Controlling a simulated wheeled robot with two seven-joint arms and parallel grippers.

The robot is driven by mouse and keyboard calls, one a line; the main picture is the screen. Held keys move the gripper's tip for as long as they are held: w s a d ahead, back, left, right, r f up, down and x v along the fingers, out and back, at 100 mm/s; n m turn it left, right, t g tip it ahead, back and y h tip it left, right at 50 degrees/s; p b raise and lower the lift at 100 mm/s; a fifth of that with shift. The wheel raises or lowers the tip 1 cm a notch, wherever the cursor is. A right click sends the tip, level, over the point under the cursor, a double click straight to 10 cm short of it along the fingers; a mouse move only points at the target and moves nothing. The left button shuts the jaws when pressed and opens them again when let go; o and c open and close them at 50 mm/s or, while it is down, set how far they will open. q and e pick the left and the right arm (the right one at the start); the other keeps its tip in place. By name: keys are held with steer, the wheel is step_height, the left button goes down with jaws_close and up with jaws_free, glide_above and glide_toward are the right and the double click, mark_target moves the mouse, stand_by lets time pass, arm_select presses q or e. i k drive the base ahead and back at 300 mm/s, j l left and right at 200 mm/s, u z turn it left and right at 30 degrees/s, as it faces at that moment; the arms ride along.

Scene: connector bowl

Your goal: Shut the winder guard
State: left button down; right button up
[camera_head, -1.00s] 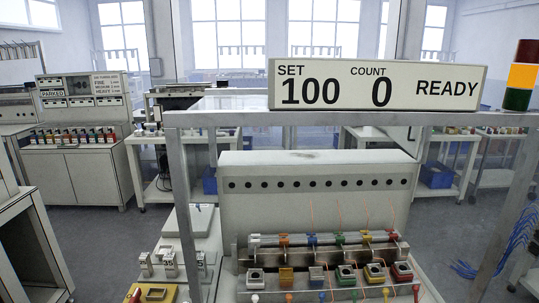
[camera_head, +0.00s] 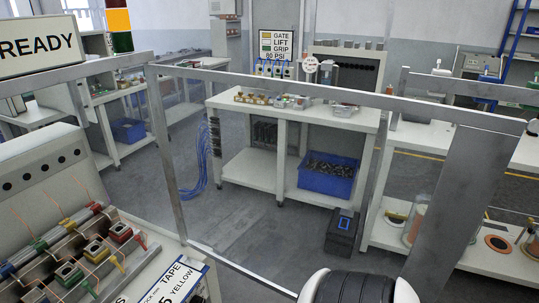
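The winder (camera_head: 40,170) stands at the left with colored bobbins in a row along its front. A grey metal frame, which looks like the winder guard (camera_head: 330,93), reaches out to the right from the machine's front corner. Its top rail, a thin post (camera_head: 165,150) and a wide grey plate (camera_head: 462,195) show. The frame stands open, away from the winder's front. I cannot tell whether a clear panel fills it. No fingers of either gripper are in view. A rounded white and black part at the bottom edge looks like my own arm.
The READY sign (camera_head: 38,48) and the stack light (camera_head: 118,18) are at upper left. A white bench (camera_head: 300,113) with a blue bin (camera_head: 328,178) stands behind the frame. A dark box (camera_head: 341,232) is on the floor. Grey floor is clear between winder and bench.

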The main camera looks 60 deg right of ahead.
mark_target(483, 146)
steer(key=k+l, duration=0.85)
steer(key=l, duration=1.65)
steer(key=i+u, duration=0.05)
